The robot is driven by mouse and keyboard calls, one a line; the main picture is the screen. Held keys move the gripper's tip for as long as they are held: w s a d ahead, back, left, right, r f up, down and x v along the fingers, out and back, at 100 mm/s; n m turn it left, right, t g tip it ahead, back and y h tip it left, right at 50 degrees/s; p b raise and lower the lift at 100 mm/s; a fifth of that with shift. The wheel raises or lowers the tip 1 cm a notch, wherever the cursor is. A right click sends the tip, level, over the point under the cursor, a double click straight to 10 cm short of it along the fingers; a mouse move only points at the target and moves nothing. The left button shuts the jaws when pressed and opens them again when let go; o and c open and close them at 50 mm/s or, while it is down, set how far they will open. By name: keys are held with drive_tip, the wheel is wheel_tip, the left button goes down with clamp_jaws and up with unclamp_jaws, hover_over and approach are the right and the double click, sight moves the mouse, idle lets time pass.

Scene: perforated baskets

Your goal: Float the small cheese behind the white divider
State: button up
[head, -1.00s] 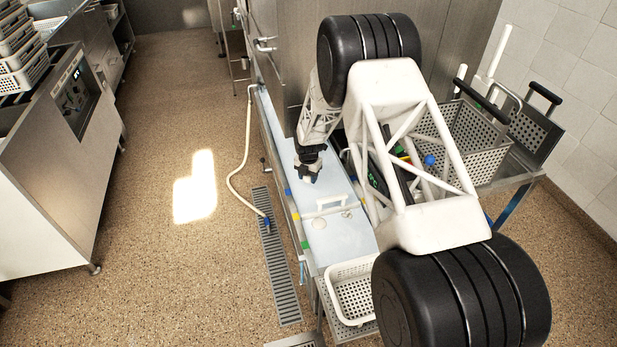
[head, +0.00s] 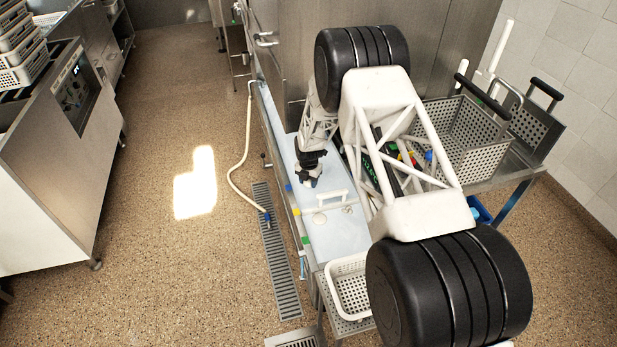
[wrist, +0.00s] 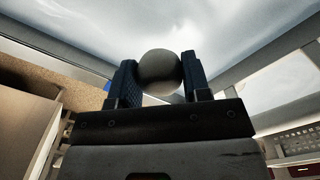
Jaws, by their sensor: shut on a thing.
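My gripper (wrist: 160,70) is shut on a small round cheese (wrist: 158,73), which looks grey in the wrist view and sits between the two blue fingers. In the head view my gripper (head: 309,178) hangs low over the long trough of pale liquid (head: 345,235). The held cheese is too small there to make out clearly. The white divider (head: 323,208) with its raised handle crosses the trough on the near side of my gripper. Two small pale round shapes (head: 319,218) show close to the divider.
A white perforated basket (head: 350,290) stands at the trough's near end. Metal perforated baskets (head: 470,140) stand on the right behind my arm. A hose (head: 248,140) and a floor drain (head: 272,255) lie left of the trough. My arm hides much of its right side.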

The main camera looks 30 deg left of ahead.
drive_tip(key=shift+f, duration=1.8)
drive_tip(key=shift+f, duration=0.8)
idle(1.1)
drive_tip(key=o, duration=1)
drive_tip(key=shift+r, duration=0.1)
drive_tip(key=shift+r, duration=3.9)
